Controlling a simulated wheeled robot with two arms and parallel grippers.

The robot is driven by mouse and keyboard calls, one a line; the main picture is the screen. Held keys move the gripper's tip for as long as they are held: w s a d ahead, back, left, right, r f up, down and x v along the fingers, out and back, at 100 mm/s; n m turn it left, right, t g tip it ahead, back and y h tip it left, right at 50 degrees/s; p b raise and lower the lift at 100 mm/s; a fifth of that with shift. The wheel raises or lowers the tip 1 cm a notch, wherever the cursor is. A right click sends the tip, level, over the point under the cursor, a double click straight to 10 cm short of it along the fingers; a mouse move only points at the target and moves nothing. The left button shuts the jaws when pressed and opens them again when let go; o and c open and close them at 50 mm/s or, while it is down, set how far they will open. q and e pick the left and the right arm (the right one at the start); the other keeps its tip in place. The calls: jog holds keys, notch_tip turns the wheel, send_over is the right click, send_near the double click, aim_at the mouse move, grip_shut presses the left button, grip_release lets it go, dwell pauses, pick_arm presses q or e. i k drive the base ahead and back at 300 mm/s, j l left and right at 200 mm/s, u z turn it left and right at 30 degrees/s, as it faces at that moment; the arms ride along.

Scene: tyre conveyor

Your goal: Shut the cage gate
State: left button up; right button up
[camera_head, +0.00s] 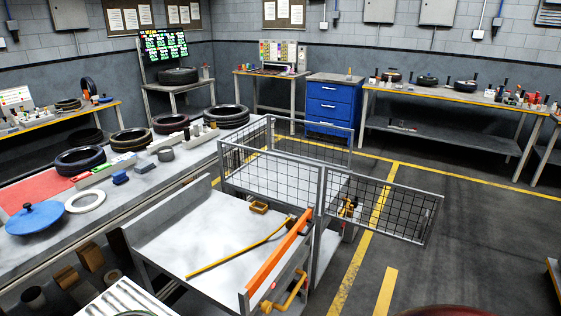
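The cage (268,148) is a grey wire-mesh enclosure on a cart in the middle of the view. Its gate (385,208) is a mesh panel with a grey frame. The gate stands open, swung out to the right from the cage's near corner post (319,205), with its free end over the floor. A yellow-and-black fitting (348,207) shows near the post behind the mesh; I cannot tell whether it is the latch. Neither of my grippers is in view.
A metal cart (215,243) with an orange bar (278,254) and a yellow rod (235,252) stands in front of the cage. A long bench (155,185) with tyres runs along the left. The floor right of the gate is clear, marked with yellow lines.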

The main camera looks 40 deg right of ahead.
aim_at(441, 198)
jog(key=z, duration=2)
jog(key=i+l+u, duration=0.1)
jog(key=i+u, duration=0.25)
jog(key=i+l+u, duration=0.3)
jog(key=k+j, duration=0.05)
jog(key=j, duration=0.05)
